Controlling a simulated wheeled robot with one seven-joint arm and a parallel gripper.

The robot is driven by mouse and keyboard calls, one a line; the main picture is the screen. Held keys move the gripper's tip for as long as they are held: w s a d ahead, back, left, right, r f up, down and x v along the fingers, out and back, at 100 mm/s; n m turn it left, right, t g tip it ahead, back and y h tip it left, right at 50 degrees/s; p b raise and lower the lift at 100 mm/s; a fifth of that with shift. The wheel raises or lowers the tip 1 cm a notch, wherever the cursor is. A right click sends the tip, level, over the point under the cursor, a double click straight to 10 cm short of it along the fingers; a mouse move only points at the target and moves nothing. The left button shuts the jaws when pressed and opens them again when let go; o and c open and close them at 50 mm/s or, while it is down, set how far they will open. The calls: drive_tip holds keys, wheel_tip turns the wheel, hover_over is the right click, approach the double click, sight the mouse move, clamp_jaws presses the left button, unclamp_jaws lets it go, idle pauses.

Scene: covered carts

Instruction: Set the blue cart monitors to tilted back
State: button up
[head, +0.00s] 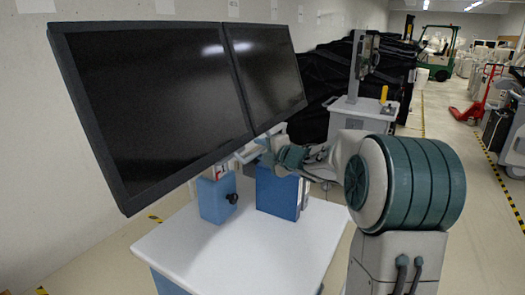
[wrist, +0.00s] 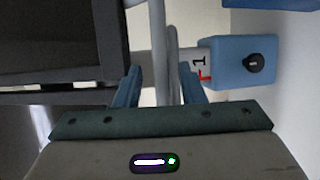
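Two black monitors (head: 150,95) (head: 265,70) stand side by side on the blue cart (head: 200,250). Their dark screens are in view, but I cannot tell their exact tilt. My gripper (wrist: 161,72) is at the lower edge of the monitors, above the cart top; its fingertips are hard to make out in the head view. In the wrist view its two blue fingers are apart, on either side of a grey bar (wrist: 159,30), with visible gaps. A dark monitor edge (wrist: 110,45) is just left of the fingers.
A blue box with a black knob (head: 216,198) and a second blue box (head: 278,195) stand on the cart's white top. The wrist view shows a label marked 1 (wrist: 200,62) beside the knob box. Another cart (head: 358,115) and black covers (head: 315,85) are behind.

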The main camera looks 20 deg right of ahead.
drive_tip(key=b+v, duration=0.2)
drive_tip(key=v, duration=1.1)
drive_tip(key=shift+r, duration=0.1)
